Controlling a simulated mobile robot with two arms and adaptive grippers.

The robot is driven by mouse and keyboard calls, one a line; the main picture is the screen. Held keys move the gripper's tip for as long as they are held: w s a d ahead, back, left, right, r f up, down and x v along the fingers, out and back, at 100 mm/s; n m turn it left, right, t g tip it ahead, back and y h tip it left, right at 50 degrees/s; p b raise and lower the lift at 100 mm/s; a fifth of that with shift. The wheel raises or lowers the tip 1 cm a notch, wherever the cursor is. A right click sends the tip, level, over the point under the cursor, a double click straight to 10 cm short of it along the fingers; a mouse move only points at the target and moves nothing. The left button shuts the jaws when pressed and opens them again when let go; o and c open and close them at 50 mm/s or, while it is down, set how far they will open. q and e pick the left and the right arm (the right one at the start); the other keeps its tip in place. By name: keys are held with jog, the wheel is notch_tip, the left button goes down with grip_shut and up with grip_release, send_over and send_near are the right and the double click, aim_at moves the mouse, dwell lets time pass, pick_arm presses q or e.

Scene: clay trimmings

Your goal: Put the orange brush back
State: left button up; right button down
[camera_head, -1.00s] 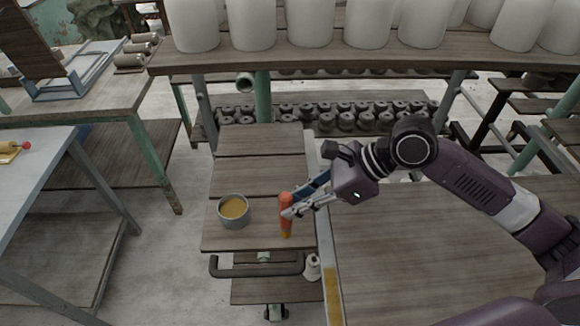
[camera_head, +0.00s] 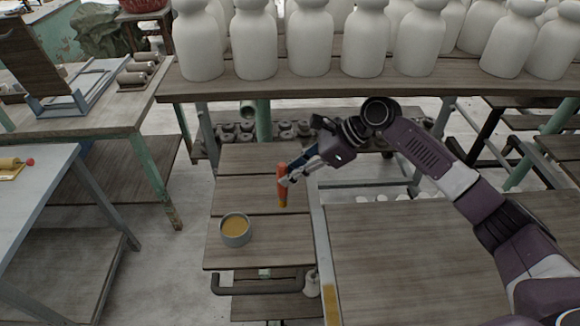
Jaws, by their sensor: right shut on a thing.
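The orange brush (camera_head: 282,190) is upright over the small wooden cart top, to the right of and behind a grey bowl (camera_head: 236,238) with tan contents. My right gripper (camera_head: 288,179) comes in from the right and is shut on the brush near its middle. The brush has a yellowish lower end; I cannot tell whether that end touches the boards. My left gripper is not in view.
The wooden cart (camera_head: 227,192) has free boards around the bowl. A wooden table (camera_head: 420,260) stands to its right, mostly bare. A shelf (camera_head: 350,84) with several white vases runs along the back. A grey table (camera_head: 30,195) stands at left.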

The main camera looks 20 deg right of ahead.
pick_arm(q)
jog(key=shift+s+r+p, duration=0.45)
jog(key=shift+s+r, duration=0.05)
pick_arm(e)
jog(key=w, duration=0.1)
jog(key=w+f, duration=0.1)
jog(key=w, duration=0.1)
jog(key=shift+d+f, duration=0.2)
jog(key=shift+d, duration=0.1)
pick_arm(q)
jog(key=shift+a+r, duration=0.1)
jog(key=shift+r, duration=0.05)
pick_arm(e)
jog(key=shift+f, duration=0.1)
jog(key=c, duration=1.8)
grip_release()
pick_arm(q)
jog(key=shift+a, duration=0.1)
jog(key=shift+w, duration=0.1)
